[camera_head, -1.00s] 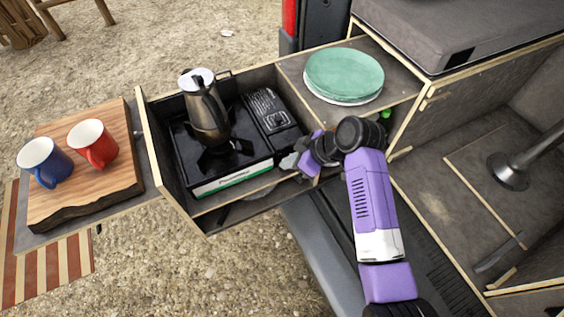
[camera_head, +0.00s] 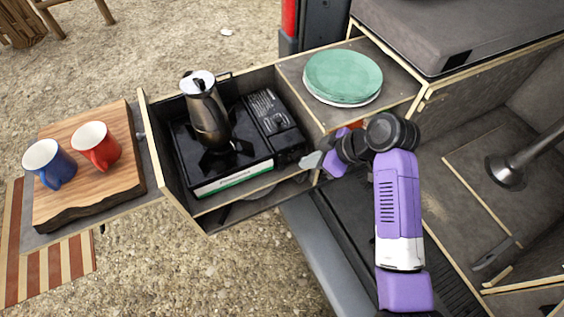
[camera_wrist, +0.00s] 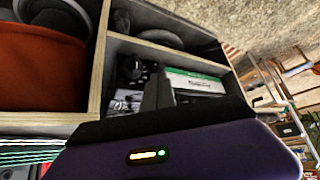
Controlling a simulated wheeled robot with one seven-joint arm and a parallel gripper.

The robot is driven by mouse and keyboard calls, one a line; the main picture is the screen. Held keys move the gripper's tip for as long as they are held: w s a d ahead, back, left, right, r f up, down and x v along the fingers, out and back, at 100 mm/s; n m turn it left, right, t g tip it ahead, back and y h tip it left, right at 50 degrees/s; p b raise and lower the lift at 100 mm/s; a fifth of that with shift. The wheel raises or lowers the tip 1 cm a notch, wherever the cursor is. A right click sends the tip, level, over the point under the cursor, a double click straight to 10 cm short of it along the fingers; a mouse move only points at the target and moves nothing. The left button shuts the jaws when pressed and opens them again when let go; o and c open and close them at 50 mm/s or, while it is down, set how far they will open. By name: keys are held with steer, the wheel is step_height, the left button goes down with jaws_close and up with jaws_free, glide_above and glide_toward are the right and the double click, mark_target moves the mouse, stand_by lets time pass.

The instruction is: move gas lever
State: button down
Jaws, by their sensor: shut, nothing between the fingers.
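A black camping stove (camera_head: 182,150) with a white and green front label sits in the pulled-out drawer, a metal moka pot (camera_head: 208,115) on its burner. In the wrist view the stove's label (camera_wrist: 195,83) and a round black knob (camera_wrist: 136,68) show inside the compartment. I cannot make out the gas lever clearly in either view. My gripper (camera_head: 311,160) is shut and empty, just right of the stove's front right corner, by the drawer's right end. It looks apart from the stove. In the wrist view my purple gripper body fills the bottom and its fingertips are not clear.
Green plates (camera_head: 343,76) lie on the shelf right of the stove. A wooden board (camera_head: 85,190) with a blue mug (camera_head: 49,163) and a red mug (camera_head: 96,147) is at the left. The drawer's wooden walls (camera_head: 160,165) enclose the stove. An orange item (camera_wrist: 40,68) sits in the neighbouring compartment.

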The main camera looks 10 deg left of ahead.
steer(key=shift+v, duration=1.9)
steer(key=shift+f, duration=0.1)
steer(key=s+d+f+m+t+h, duration=0.1)
steer(key=s+d+f+m+t, duration=0.25)
steer(key=s+f, duration=0.25)
steer(key=s+d+f+m+t+h, duration=0.1)
steer(key=s+d+f+m+t, duration=0.2)
steer(key=s+f, duration=0.4)
steer(key=s+d+m+h, duration=0.2)
steer(key=s+d+m, duration=0.2)
steer(key=s, duration=0.3)
steer(key=s+d+r+m+t+h, duration=0.1)
steer(key=s+d+r+m+t, duration=0.1)
steer(key=s+r, duration=0.6)
steer(key=s+d+r+m+t+h+b, duration=0.1)
steer(key=s+d+r+t, duration=0.3)
steer(key=s+r, duration=0.5)
step_height(320, 180, up, 3)
steer(key=shift+s+d+f+m+h, duration=0.2)
steer(key=shift+s+m+h, duration=0.1)
steer(key=shift+m+h, duration=0.2)
